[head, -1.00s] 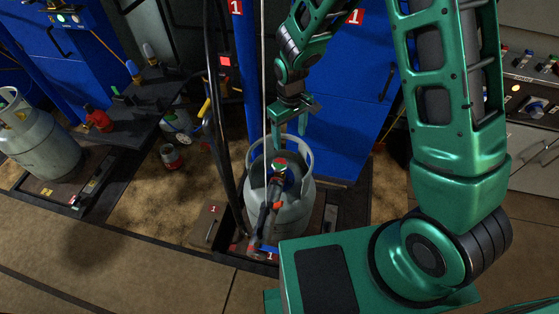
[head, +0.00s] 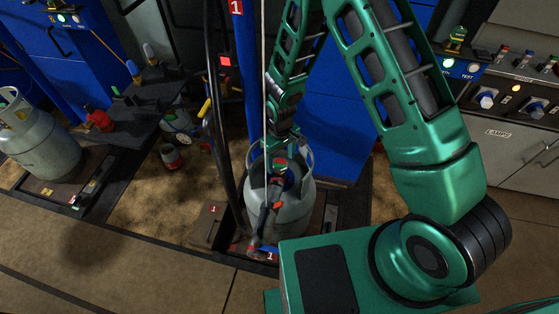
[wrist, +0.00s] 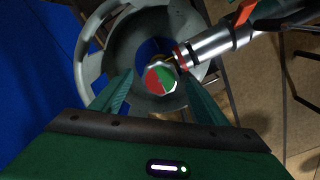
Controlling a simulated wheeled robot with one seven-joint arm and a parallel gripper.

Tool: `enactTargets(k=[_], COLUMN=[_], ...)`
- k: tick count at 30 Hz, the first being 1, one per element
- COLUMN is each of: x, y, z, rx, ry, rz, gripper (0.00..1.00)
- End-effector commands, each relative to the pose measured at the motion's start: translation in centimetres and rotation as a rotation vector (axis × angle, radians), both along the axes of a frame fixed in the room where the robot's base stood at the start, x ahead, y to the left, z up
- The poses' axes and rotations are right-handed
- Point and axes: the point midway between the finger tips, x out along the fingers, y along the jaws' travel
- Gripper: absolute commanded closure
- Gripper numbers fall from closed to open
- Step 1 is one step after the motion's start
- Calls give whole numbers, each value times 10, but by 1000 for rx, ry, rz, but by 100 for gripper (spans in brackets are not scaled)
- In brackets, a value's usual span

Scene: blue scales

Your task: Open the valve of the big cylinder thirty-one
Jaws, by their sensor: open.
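The big grey cylinder (head: 292,217) stands upright on a dark platform marked 1, below the blue cabinet. Its round valve knob, half red and half green, shows in the wrist view (wrist: 161,79) at the middle of the cylinder's collar (wrist: 93,65). A filling head (wrist: 215,43) with an orange lever is attached beside the knob. My gripper (wrist: 161,108) is open, its two green fingers pointing down toward the collar, one on each side of the knob's line. In the head view my gripper (head: 285,152) is at the collar and partly covers the knob. I cannot tell whether the fingers touch it.
A black hose (head: 217,120) and a thin pale rod hang close left of the cylinder. Another grey cylinder (head: 35,140) stands at far left. A small red canister (head: 171,157) is on the floor. A control panel (head: 510,90) is at right.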

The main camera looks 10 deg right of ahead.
Motion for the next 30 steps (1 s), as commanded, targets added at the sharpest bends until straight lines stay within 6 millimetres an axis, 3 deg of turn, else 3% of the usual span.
enactTargets(k=[12,18,30], x=[0,0,0], y=[0,-1,-2], z=[-8,-8,-7], rx=[0,0,-1], ry=[0,0,0], rz=[-1,-1,-103], gripper=[32,74,73])
